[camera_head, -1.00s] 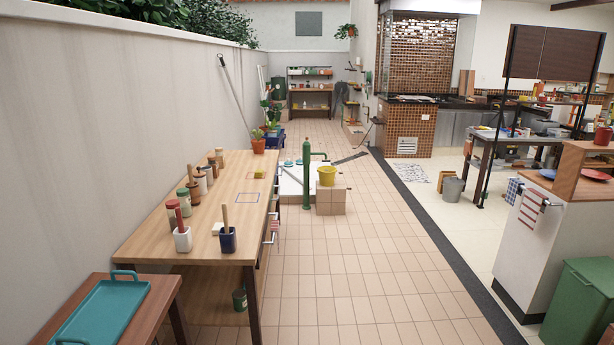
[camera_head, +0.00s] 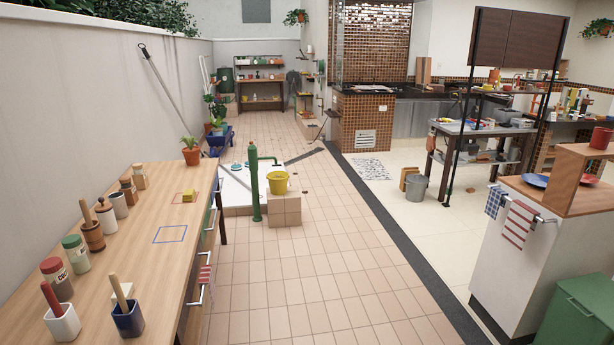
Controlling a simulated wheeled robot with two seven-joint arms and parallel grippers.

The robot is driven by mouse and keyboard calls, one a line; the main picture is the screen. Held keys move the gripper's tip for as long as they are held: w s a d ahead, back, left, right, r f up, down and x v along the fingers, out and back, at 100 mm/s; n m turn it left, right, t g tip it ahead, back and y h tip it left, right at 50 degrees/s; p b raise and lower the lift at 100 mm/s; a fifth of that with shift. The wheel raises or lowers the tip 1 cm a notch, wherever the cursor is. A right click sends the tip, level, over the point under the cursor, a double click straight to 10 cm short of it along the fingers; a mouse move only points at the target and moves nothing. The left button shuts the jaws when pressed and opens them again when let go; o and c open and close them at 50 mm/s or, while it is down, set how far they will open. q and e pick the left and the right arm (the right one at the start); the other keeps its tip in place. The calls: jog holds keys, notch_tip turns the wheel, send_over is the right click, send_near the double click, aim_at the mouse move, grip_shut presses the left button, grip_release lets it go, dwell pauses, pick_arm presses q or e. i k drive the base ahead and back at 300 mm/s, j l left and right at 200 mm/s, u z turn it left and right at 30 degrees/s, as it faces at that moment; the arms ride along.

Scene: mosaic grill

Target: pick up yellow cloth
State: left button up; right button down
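A small yellow item (camera_head: 188,196), which may be the folded yellow cloth, lies on the wooden table (camera_head: 150,262) at the left. It sits inside or on a thin red square outline, near the table's far end. It is too small to tell cloth from sponge. Neither my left gripper nor my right gripper shows in the head view.
A blue square outline (camera_head: 170,234) marks the tabletop. Jars (camera_head: 75,253), a white cup (camera_head: 62,322) and a blue cup (camera_head: 128,319) stand along its left and near side. A green pump (camera_head: 254,185) and yellow bucket (camera_head: 278,182) stand beyond. The tiled floor at centre is clear.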

aim_at(189, 194)
jog(key=i+u, duration=0.1)
jog(key=i, duration=0.4)
jog(key=i+l, duration=0.1)
jog(key=i, duration=0.4)
jog(key=i+l+u, duration=0.15)
jog(key=i, duration=0.3)
jog(key=i+l, duration=0.1)
jog(key=i, duration=0.4)
jog(key=i+l+u, duration=0.15)
jog(key=i, duration=0.35)
